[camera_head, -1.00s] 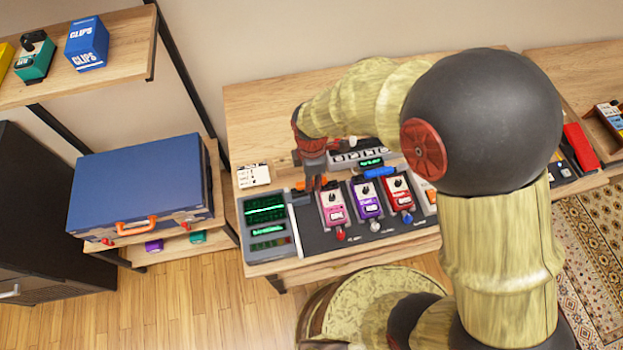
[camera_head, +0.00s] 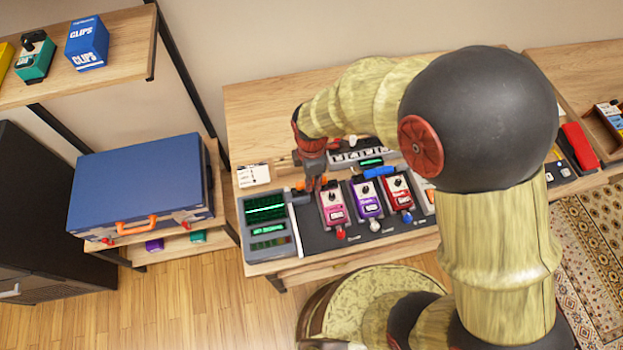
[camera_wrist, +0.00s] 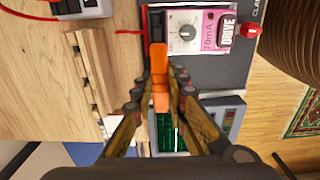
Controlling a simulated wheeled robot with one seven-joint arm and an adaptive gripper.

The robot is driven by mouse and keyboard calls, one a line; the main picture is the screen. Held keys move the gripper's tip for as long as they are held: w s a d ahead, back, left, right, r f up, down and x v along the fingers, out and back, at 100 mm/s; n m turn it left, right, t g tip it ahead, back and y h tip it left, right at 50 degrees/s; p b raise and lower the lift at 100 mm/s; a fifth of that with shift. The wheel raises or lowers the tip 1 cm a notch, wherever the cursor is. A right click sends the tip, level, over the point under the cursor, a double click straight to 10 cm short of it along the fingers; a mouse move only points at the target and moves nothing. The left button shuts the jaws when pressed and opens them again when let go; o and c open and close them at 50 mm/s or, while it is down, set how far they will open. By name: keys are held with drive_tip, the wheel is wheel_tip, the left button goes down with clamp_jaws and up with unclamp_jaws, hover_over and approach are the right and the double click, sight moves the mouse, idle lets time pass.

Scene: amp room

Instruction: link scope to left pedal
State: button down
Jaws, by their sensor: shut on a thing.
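The scope (camera_head: 284,246) is a grey box with green lit screens at the left end of the pedal board. The left pedal (camera_head: 333,214) is pink and stands just right of it; it also shows in the wrist view (camera_wrist: 211,43). My gripper (camera_head: 317,186) is low over the gap between the two, by the pink pedal's upper left corner. In the wrist view my gripper (camera_wrist: 161,92) is shut on an orange connector (camera_wrist: 159,64). One end of the connector lies against the pink pedal's edge; its other end reaches over the scope (camera_wrist: 222,113). Exact contact is hidden.
A purple pedal (camera_head: 366,200) and a red pedal (camera_head: 397,193) stand to the right. A blue piece (camera_head: 379,171) lies behind them. A blue case (camera_head: 140,180) is on the left shelf. My arm hides the board's right end.

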drive_tip(key=shift+f, duration=0.95)
idle(1.1)
drive_tip(key=c, duration=1.7)
unclamp_jaws()
drive_tip(key=shift+o, duration=1.4)
drive_tip(key=shift+o, duration=0.6)
drive_tip(key=shift+r, duration=0.15)
drive_tip(key=shift+r+p, duration=2.4)
drive_tip(key=shift+r, duration=1)
